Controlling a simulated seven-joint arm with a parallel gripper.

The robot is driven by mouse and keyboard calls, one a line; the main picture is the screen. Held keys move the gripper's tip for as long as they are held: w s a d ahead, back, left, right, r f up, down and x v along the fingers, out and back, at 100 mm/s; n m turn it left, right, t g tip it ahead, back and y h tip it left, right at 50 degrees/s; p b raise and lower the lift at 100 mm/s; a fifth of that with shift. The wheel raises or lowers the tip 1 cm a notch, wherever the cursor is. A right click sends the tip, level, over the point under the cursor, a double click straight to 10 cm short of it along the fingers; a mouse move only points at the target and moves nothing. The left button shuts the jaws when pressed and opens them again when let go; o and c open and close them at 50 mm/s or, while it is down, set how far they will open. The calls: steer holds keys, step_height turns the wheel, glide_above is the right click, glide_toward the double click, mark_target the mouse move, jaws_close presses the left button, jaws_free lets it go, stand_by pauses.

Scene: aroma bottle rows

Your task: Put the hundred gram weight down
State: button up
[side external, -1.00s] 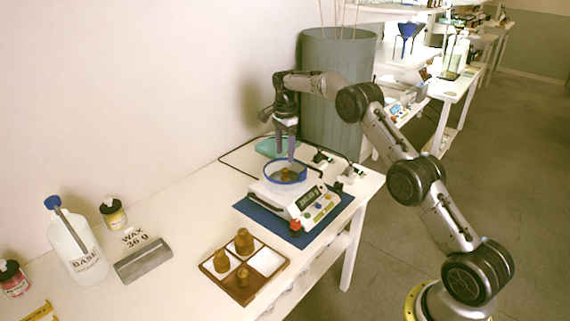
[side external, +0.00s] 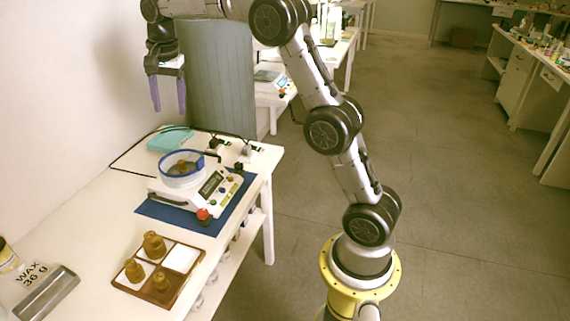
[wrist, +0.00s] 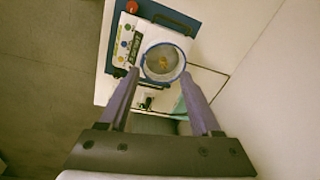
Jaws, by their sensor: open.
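A small brass weight (side external: 184,167) rests in a clear, blue-rimmed dish (side external: 163,170) on top of the white balance (side external: 162,195). It also shows as a golden shape in the wrist view (wrist: 163,66), inside the round dish (wrist: 148,70). I cannot read any mark on it. My gripper (side external: 168,111) is open and empty, its two purple fingers pointing down, well above the dish and apart from it. A brown tray (side external: 126,286) at the front holds three brass weights (side external: 153,245) in its compartments; its back right white compartment (side external: 181,258) is empty.
The balance stands on a blue mat (side external: 172,217), with a red knob (side external: 203,214) at its front corner. A teal object (side external: 170,138) and cables lie behind it. A grey bin (side external: 215,80) rises beyond the table. A metal trough (side external: 47,293) lies at the left.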

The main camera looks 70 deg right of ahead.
steer(key=s+a+r+n+t, duration=0.1)
steer(key=s+a+r+n, duration=0.25)
steer(key=s, duration=0.45)
steer(key=s+a+r+n+t, duration=0.15)
steer(key=s+a+n, duration=0.25)
steer(key=s, duration=0.4)
steer(key=s+a+f+n, duration=0.2)
steer(key=s+f+n, duration=0.1)
steer(key=s, duration=0.6)
steer(key=s+a+f+n+t, duration=0.1)
steer(key=s+f+n, duration=0.3)
steer(key=s, duration=0.5)
steer(key=shift+a+f, duration=0.25)
steer(key=shift+a, duration=0.5)
